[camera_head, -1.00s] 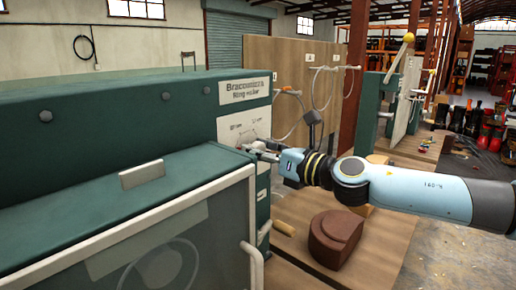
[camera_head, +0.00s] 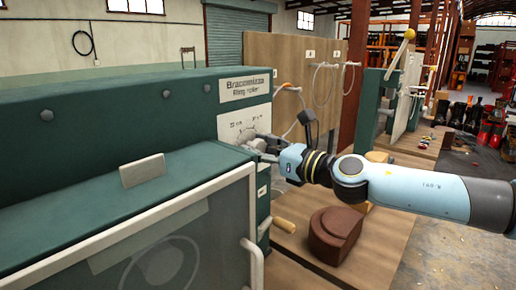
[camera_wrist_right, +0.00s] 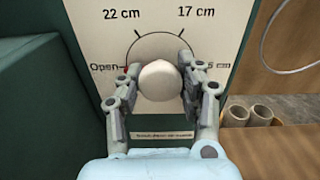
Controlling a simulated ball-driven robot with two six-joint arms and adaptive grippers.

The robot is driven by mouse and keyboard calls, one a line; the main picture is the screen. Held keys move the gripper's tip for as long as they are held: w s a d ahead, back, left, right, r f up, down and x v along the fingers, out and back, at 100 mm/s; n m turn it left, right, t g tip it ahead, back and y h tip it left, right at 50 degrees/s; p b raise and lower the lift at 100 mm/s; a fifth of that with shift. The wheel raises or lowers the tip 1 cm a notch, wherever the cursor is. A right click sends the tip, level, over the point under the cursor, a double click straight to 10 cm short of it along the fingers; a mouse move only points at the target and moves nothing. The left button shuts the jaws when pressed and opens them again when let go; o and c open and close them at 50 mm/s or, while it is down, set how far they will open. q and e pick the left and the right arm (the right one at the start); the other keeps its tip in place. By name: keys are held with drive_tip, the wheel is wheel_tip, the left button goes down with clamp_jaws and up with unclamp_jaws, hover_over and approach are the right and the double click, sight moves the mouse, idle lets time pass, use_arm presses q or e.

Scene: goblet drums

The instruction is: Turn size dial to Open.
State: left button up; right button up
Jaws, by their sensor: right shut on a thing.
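The size dial (camera_wrist_right: 160,80) is a round cream knob on a pale panel (camera_wrist_right: 222,45), with the labels 22 cm, 17 cm, Open and a partly covered one around it. A red mark shows by the Open label, at the dial's left side. My right gripper (camera_wrist_right: 158,82) has its two fingers on either side of the dial, shut on it. In the head view my right gripper (camera_head: 262,146) is at the panel of the green ring roller (camera_head: 186,92), where the fingers partly hide the dial. My left gripper is not in view.
A framed guard with a bar handle (camera_head: 252,262) stands at the machine's front. Two short tubes (camera_wrist_right: 248,115) stand right of the panel.

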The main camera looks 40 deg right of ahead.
drive_tip(key=o, duration=0.9)
drive_tip(key=shift+s+f, duration=0.1)
drive_tip(key=shift+f, duration=0.15)
drive_tip(key=o, duration=0.3)
drive_tip(key=shift+r, duration=0.15)
drive_tip(key=s+d, duration=0.1)
drive_tip(key=s, duration=1.1)
